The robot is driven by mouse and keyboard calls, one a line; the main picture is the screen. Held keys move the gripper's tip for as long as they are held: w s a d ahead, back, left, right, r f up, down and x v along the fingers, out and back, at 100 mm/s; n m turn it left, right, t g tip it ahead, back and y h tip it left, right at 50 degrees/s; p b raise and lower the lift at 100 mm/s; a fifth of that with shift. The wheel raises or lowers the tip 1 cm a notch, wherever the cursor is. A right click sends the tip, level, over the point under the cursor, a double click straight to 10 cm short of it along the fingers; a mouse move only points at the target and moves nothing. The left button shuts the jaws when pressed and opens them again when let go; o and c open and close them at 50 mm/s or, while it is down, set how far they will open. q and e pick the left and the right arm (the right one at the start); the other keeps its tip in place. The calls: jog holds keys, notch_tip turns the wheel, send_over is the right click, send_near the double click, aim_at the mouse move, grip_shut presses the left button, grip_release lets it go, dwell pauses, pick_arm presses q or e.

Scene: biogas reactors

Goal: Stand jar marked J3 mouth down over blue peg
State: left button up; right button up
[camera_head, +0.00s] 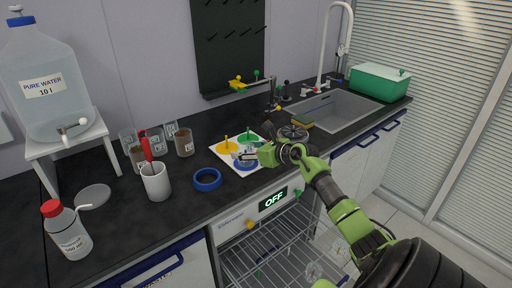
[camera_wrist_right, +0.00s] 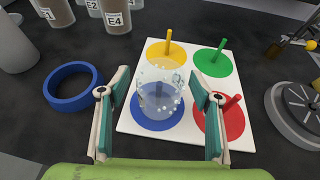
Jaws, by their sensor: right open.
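A clear jar (camera_wrist_right: 160,92) with droplets on its wall stands over the blue peg (camera_wrist_right: 158,94) on the blue disc (camera_wrist_right: 150,123) of the white board (camera_wrist_right: 190,137). It looks upright on its mouth, closed end up; its marking is too small to read. My right gripper (camera_wrist_right: 160,112) is open, with one finger on each side of the jar, apparently apart from it. In the head view the right gripper (camera_head: 252,156) is over the board's front part and partly hides the jar. My left gripper is not in view.
Yellow (camera_wrist_right: 167,43), green (camera_wrist_right: 218,52) and red (camera_wrist_right: 232,104) pegs stand on the same board. A blue ring (camera_wrist_right: 72,85) lies to the left. Several labelled jars (camera_head: 184,143) and a white cup (camera_head: 155,183) stand further left. The sink (camera_head: 335,110) is behind right.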

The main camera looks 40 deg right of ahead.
jog(key=v, duration=1.1)
jog(key=shift+s+r, duration=0.2)
